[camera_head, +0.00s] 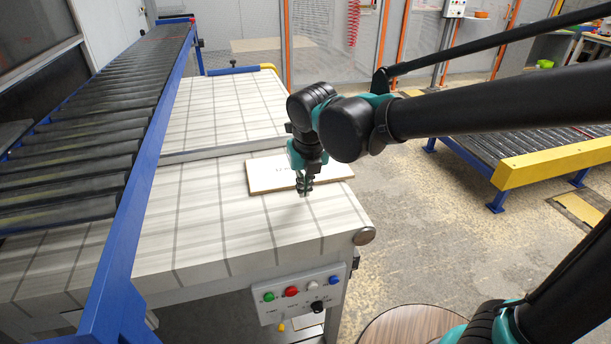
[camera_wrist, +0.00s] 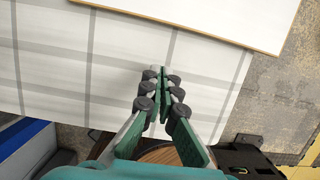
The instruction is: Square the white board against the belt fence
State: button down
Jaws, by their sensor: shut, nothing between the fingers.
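The white board (camera_head: 268,177), a flat panel with a thin tan edge, lies on the pale checked belt (camera_head: 190,215). Its right end sticks out past the belt's right edge; it also shows at the top of the wrist view (camera_wrist: 215,12). A low grey bar (camera_head: 205,150), possibly the fence, crosses the belt behind the board. My gripper (camera_head: 304,190) points down by the board's near edge and hides part of it. In the wrist view the gripper (camera_wrist: 163,74) is shut and empty over bare belt, apart from the board.
A blue-framed roller conveyor (camera_head: 110,85) runs along the belt's left side. A button panel (camera_head: 300,292) is on the near end. Another roller conveyor with a yellow rail (camera_head: 555,160) stands at right. The near belt surface is clear.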

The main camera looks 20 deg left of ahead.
jog(key=x, duration=0.3)
jog(key=shift+w+a+r, duration=0.1)
jog(key=shift+w+a, duration=0.8)
jog(key=shift+w, duration=0.1)
jog(key=shift+w+a+r, duration=0.1)
jog(key=shift+w+a, duration=0.25)
jog(key=shift+w, duration=0.1)
